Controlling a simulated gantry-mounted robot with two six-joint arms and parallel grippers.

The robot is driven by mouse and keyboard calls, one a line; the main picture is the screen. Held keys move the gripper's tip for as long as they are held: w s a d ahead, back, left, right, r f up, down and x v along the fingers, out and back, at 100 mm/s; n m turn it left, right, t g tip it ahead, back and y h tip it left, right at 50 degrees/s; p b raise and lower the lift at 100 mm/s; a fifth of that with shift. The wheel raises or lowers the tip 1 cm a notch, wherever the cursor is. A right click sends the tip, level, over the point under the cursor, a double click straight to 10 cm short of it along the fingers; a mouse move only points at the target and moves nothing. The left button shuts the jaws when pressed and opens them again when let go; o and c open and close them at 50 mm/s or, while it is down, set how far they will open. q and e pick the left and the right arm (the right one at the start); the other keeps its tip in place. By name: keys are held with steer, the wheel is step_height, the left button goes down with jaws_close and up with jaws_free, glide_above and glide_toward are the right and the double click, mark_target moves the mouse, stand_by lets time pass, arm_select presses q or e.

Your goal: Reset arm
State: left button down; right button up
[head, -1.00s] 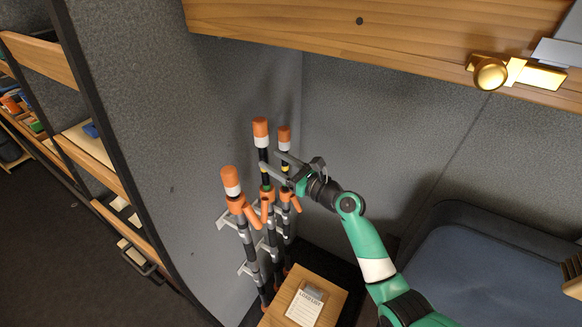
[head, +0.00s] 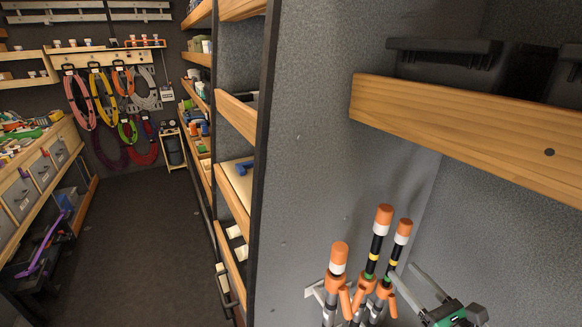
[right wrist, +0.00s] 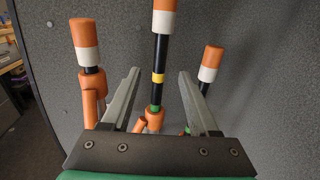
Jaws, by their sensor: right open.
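My right gripper (head: 418,290) is at the lower right of the head view, beside several upright orange-tipped poles. Its two fingers are apart. In the right wrist view the open fingers (right wrist: 165,98) have a black pole (right wrist: 160,62) with an orange and white top and a yellow band standing beyond and between them; I cannot tell whether it lies within their reach. Another orange-topped pole (right wrist: 86,45) is on the left there, and a third (right wrist: 208,65) stands behind the right finger. My left gripper is not in view.
A wooden shelf (head: 460,125) juts from the grey wall above the poles. Hanging coils of cord (head: 102,95) are on the far back wall. Shelving (head: 235,115) lines the aisle, and its dark floor (head: 150,230) is clear in the middle.

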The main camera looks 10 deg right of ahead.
steer(key=w+a+r+n+t+y, duration=0.1)
steer(key=a+r+n+y, duration=0.15)
steer(key=a+r, duration=0.45)
steer(key=w+a+r+n+y, duration=0.2)
steer(key=a+r+n, duration=0.1)
steer(key=a+r, duration=0.35)
steer(key=s+a+r+n+t+y, duration=0.1)
steer(key=s+a+r+n, duration=0.2)
steer(key=r, duration=0.4)
steer(key=s+a+r+n+t+y, duration=0.1)
steer(key=a+r+n+y, duration=0.1)
steer(key=a+r+n, duration=0.35)
steer(key=s+d+r+n+t+h, duration=0.2)
steer(key=s+r+n, duration=0.4)
steer(key=n, duration=0.4)
steer(key=s+d+r+n+t+h, duration=0.3)
steer(key=s+r+n+t+h, duration=0.1)
steer(key=r+n, duration=0.5)
steer(key=shift+s+n+h, duration=0.65)
steer(key=shift+s+n, duration=0.65)
steer(key=shift+s, duration=0.1)
steer(key=shift+a, duration=0.1)
